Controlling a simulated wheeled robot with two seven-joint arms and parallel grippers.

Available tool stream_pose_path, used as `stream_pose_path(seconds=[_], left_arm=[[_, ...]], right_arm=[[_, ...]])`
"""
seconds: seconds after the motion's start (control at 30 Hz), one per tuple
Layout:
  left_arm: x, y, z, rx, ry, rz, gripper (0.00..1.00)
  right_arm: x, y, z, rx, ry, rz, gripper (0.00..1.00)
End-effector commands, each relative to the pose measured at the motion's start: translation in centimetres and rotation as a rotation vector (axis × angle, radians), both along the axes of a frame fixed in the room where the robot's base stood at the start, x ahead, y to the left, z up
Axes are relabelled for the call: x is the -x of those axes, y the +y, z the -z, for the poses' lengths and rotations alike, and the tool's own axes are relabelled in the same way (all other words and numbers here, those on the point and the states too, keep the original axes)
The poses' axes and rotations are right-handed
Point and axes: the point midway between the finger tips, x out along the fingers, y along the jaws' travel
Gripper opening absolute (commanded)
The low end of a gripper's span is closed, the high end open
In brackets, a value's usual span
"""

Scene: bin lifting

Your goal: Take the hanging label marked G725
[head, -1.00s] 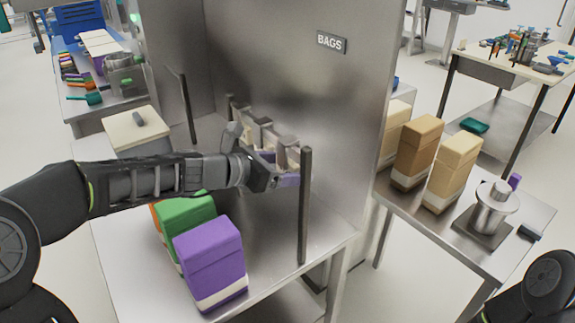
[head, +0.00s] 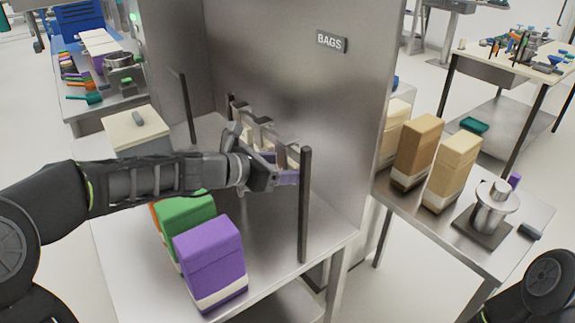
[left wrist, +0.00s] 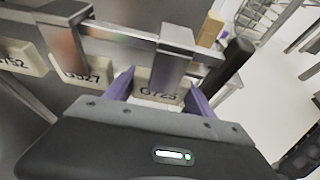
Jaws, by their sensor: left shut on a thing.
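The label marked G725 (left wrist: 158,88) hangs from a metal rail in the left wrist view, between the purple fingers of my left gripper (left wrist: 160,90). The fingers are shut on the label's two sides. In the head view my left gripper (head: 283,172) is at the near end of the rail, beside the dark post, and it hides most of the label. Another label, marked G527 (left wrist: 88,72), hangs to its left. A label ending in 52 (left wrist: 20,58) hangs further left. My right gripper is not in view.
A dark upright post (head: 304,205) stands right beside my left gripper. Green (head: 188,228) and purple (head: 211,262) bags stand on the table below my arm. A metal wall with a BAGS sign (head: 331,41) rises behind the rail.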

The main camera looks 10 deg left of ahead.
Motion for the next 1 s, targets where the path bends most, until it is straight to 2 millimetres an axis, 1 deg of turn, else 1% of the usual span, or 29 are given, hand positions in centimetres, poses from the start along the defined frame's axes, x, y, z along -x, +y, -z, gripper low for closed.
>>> stream_pose_path(seconds=[0.23,0.4,0.47,0.67,1.0], left_arm=[[0.0,0.0,-0.5,0.0,-0.001,0.0,0.31],[0.0,0.0,-1.9,-0.002,-0.004,-0.001,0.31],[0.6,0.6,-1.4,-0.002,-0.001,-0.002,0.31],[3.4,2.9,-1.4,-0.003,-0.002,-0.005,0.31],[10.6,8.6,-1.4,-0.001,-0.002,-0.005,0.31]], right_arm=[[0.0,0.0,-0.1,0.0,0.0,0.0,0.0],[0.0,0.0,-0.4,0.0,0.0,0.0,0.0],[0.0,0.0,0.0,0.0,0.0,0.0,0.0],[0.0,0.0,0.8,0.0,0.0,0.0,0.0],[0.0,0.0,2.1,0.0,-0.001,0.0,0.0]])
